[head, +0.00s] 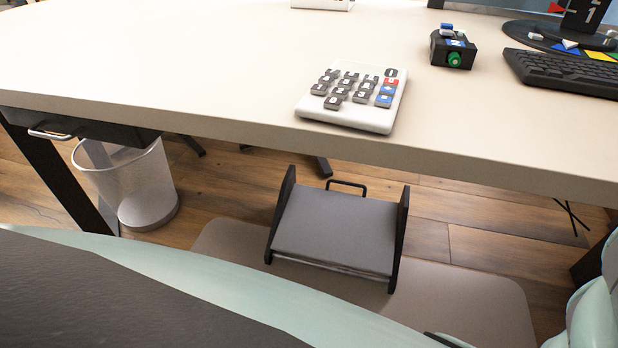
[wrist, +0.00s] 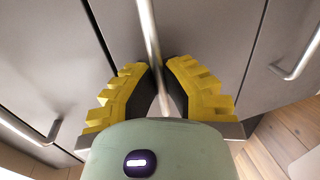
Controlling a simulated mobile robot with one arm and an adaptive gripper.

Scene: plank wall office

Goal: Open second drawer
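In the wrist view, the grey drawer front (wrist: 205,30) in the middle lies between two seams, with another front on each side. Its metal bar handle (wrist: 150,30) runs down the picture between my fingers. My gripper (wrist: 157,65) has yellow ridged fingers with dark pads, one on each side of this handle. The fingertips lean inward and look closed on the bar. The lower part of the handle is hidden behind the gripper body. I cannot see clearly whether the middle drawer stands out from its neighbours. The head view shows neither this drawer stack nor my gripper.
Other handles show at left (wrist: 30,130) and right (wrist: 300,50) in the wrist view. In the head view, a desk (head: 200,60) bears a calculator-like keypad (head: 355,98) and a keyboard (head: 565,72). A waste bin (head: 130,180) and footrest (head: 335,230) stand below.

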